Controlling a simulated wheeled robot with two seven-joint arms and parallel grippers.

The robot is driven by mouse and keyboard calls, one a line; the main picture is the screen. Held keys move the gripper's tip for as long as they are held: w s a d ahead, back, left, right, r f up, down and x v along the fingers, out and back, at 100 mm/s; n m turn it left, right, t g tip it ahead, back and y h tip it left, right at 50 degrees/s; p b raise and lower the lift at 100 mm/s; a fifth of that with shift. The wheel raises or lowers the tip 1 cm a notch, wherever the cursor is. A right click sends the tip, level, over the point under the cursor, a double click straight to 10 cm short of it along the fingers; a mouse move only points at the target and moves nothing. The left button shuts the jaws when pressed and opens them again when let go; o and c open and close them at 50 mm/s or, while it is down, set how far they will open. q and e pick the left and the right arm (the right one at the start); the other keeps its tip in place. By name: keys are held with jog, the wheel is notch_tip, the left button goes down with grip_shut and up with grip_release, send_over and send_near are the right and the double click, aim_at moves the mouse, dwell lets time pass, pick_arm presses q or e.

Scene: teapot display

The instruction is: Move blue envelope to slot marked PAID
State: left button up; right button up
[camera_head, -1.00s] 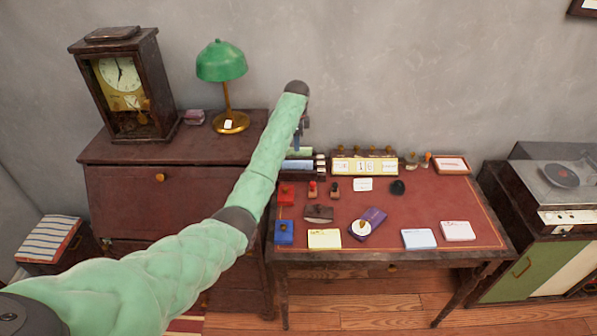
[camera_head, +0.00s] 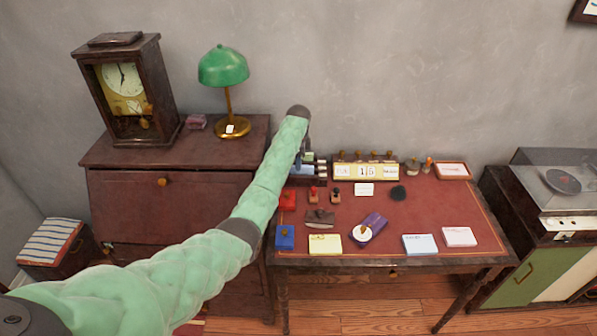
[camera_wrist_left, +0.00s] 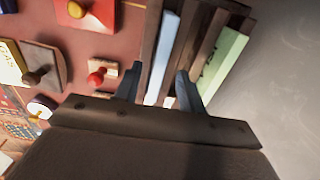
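The blue envelope (camera_head: 303,170) stands in a dark slotted rack (camera_head: 298,182) at the desk's back left. In the left wrist view the envelope (camera_wrist_left: 163,50) stands on edge between dark dividers, and a green envelope (camera_wrist_left: 224,58) is in a slot to its right. My left gripper (camera_wrist_left: 159,87) is open, with one finger on each side of the blue envelope's near end. I cannot tell whether either finger touches it. In the head view my arm hides part of the rack. Small white tags (camera_head: 321,168) are on the rack, but PAID is not readable. My right gripper is out of view.
Stamps, including a red-based one (camera_wrist_left: 100,14), sit close beside the rack. A date calendar (camera_head: 366,171) stands to its right. A green lamp (camera_head: 223,67) and a clock (camera_head: 127,92) stand on the left cabinet. The red desktop's middle (camera_head: 440,213) has free room.

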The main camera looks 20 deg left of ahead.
aim_at(298, 173)
pick_arm(q)
jog(key=shift+f+p, duration=0.35)
jog(key=shift+f, duration=0.95)
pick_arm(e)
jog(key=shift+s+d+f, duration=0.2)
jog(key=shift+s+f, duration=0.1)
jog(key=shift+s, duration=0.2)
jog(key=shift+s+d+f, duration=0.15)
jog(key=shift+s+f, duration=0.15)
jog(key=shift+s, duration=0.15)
pick_arm(q)
grip_shut()
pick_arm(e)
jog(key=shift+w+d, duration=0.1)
pick_arm(q)
jog(key=shift+r, duration=0.1)
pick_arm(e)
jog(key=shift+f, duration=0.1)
